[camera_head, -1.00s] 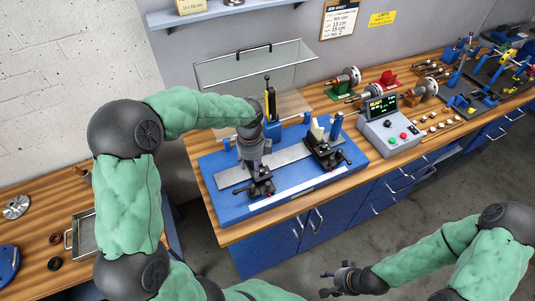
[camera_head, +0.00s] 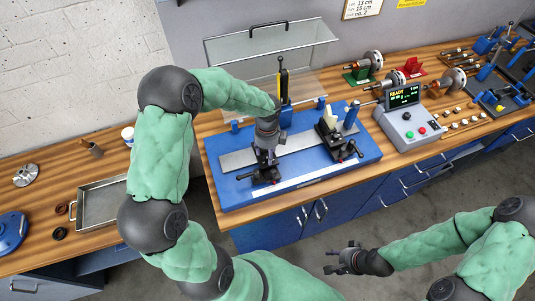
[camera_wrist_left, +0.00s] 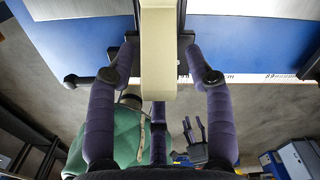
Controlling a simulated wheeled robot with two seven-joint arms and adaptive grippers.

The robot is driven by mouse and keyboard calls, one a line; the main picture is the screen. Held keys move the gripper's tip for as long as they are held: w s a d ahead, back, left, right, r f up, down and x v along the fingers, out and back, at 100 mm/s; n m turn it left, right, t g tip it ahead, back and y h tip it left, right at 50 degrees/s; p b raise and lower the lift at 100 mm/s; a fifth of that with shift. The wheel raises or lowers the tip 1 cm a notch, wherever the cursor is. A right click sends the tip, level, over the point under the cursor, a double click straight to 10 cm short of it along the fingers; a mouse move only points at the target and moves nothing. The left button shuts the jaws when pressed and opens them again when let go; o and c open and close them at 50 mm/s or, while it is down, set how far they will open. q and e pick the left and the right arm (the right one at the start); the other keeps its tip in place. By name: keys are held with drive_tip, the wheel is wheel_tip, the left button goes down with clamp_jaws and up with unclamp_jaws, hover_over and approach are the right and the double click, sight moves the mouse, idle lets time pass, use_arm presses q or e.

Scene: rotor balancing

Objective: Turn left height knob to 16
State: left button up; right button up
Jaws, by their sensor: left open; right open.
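The blue balancing stand (camera_head: 228,192) stands on the wooden bench. Its left support (camera_head: 266,174) is a dark block with black handles, mostly hidden under my left gripper (camera_head: 268,154). A black round-ended handle (camera_wrist_left: 76,80) shows left of the fingers. The height knob and its number cannot be made out. My right gripper (camera_head: 335,262) is open and empty, in front of the bench.
The right support (camera_head: 332,140) stands on the same grey rail. A control box (camera_head: 408,124) with a READY display is to its right. A clear guard (camera_head: 270,52) stands behind. A metal tray (camera_head: 98,205) lies on the left bench.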

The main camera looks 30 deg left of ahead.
sight(267, 155)
use_arm(q)
drive_tip(key=shift+f, duration=0.6)
clamp_jaws()
drive_tip(key=shift+n, duration=0.7)
unclamp_jaws()
drive_tip(key=shift+r, duration=0.1)
wheel_tip(267, 155, up, 12)
